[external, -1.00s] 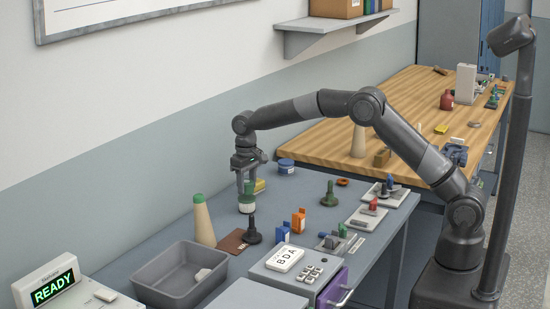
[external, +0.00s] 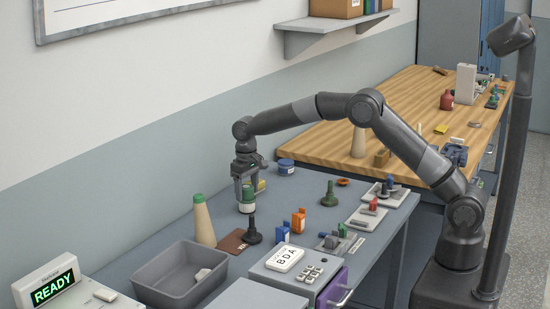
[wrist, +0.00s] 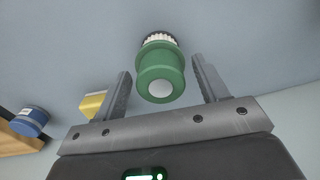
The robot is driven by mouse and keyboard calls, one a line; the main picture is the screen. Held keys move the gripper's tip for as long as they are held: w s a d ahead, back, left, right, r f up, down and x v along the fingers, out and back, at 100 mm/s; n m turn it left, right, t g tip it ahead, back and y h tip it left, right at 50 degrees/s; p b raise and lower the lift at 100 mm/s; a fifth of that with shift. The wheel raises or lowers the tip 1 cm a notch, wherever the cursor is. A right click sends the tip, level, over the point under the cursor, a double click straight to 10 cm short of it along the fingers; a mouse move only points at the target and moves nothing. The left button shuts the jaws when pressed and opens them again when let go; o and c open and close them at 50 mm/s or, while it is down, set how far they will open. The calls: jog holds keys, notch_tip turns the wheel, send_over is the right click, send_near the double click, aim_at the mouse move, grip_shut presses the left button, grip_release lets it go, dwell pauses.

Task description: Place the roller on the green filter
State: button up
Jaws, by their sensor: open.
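I cannot tell for sure which thing is the roller.
A yellow thing (wrist: 93,104) and a blue round container (external: 286,167) are nearby. Orange and blue clips and a grey bin (external: 160,292) are farther forward.

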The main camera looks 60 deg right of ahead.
aim_at(247, 187)
notch_tip(247, 187, up, 12)
jog(key=s+d+r+t, duration=0.1)
jog(key=s+d+r, duration=0.2)
jog(key=s+r, duration=0.55)
jog(key=s+d+r+t, duration=0.1)
jog(key=s+r, duration=0.2)
jog(key=s, duration=0.4)
jog(key=s+d+r+t, duration=0.1)
jog(key=s+r, duration=0.2)
jog(key=s, duration=0.4)
jog(key=s+d+f+t, duration=0.1)
jog(key=s+f, duration=0.3)
jog(key=s, duration=0.8)
jog(key=s+d+f+n+t, duration=0.1)
jog(key=s+f, duration=0.3)
jog(key=s, duration=0.8)
jog(key=shift+s+d+t, duration=0.3)
jog(key=shift+s+d, duration=0.1)
jog(key=shift+d, duration=0.15)
